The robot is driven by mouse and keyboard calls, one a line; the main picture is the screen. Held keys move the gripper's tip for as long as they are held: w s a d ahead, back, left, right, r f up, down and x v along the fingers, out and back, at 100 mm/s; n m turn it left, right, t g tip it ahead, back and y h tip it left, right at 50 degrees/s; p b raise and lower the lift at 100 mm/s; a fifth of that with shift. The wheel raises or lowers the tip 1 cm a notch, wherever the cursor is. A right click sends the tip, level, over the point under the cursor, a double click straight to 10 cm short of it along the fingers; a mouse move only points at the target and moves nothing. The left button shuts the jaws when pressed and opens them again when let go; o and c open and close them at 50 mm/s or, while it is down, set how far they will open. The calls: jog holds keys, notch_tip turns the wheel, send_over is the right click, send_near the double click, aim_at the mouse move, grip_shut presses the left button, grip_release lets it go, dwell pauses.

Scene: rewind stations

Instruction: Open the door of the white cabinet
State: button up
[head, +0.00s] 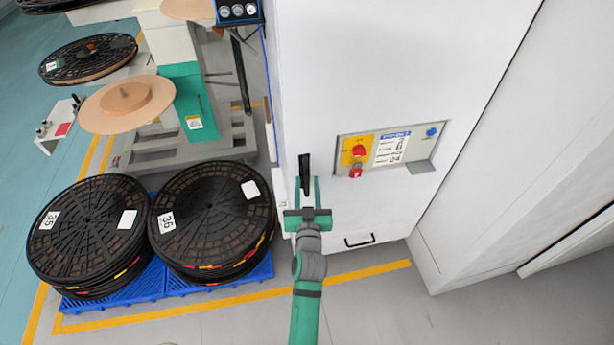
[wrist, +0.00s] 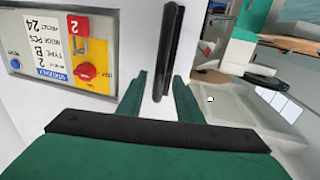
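The white cabinet (head: 400,60) stands upright in the head view, its front face flat with no visible gap at the door. A black upright bar handle (head: 305,170) sits at its left edge; it also shows in the wrist view (wrist: 170,45). My gripper (head: 308,182) is at the handle's lower part. In the wrist view my gripper (wrist: 160,80) is open, with one green finger on each side of the handle's lower end and gaps visible between. I cannot tell how deep the handle sits between the fingers.
A control panel (head: 390,150) with a red switch and padlock is on the cabinet front, right of my gripper. Stacked black reels (head: 88,232) stand on blue pallets at left. A green winding machine (head: 190,95) stands behind. Grey floor (head: 390,310) is clear in front.

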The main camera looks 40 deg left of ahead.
aim_at(307, 179)
jog(key=shift+x, duration=1.8)
grip_shut()
